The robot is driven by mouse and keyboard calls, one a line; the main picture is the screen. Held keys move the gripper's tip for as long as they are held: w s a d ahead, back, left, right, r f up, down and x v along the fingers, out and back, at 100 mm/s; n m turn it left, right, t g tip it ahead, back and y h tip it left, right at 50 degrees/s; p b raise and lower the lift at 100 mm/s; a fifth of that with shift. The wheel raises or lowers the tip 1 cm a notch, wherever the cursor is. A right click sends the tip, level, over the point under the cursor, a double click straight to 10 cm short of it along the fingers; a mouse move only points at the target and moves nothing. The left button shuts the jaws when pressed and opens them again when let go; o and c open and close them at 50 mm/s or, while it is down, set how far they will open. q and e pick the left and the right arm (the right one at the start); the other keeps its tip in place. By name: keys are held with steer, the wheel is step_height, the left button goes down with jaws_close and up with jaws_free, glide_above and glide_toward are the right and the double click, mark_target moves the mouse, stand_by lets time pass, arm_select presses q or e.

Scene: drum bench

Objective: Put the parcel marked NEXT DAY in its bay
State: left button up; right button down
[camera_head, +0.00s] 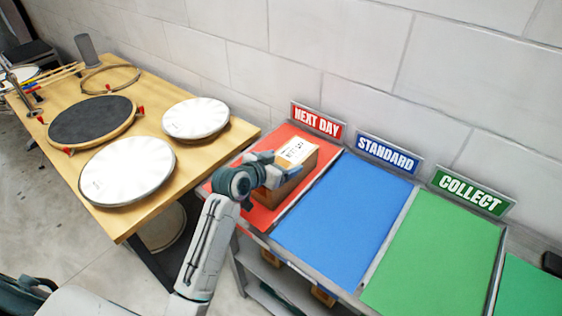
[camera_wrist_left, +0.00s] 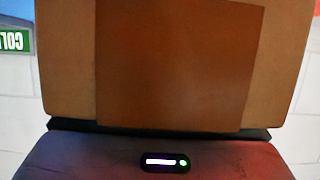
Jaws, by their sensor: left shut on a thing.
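A brown cardboard parcel (camera_head: 296,154) with a white label on top is at the red bay (camera_head: 263,217) under the NEXT DAY sign (camera_head: 316,121). The label's writing is too small to read. My left gripper (camera_head: 272,172) is shut on the parcel at its near left side. The parcel fills most of the left wrist view (camera_wrist_left: 180,65). I cannot tell whether its underside touches the red surface. My right gripper is not in view.
The blue STANDARD bay (camera_head: 345,218) and green COLLECT bay (camera_head: 432,257) are empty. A wooden bench (camera_head: 150,90) with several drum parts stands at the left. A block wall (camera_head: 350,50) rises behind the bays.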

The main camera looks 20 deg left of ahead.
arm_select(q)
steer(key=o, duration=1.8)
steer(key=shift+s, duration=0.1)
steer(key=shift+c, duration=0.2)
steer(key=shift+r, duration=0.1)
steer(key=shift+s+a, duration=0.15)
steer(key=shift+s, duration=0.1)
steer(key=b+v, duration=0.2)
steer(key=v, duration=0.9)
steer(key=shift+s+r, duration=0.15)
steer(key=shift+r, duration=0.1)
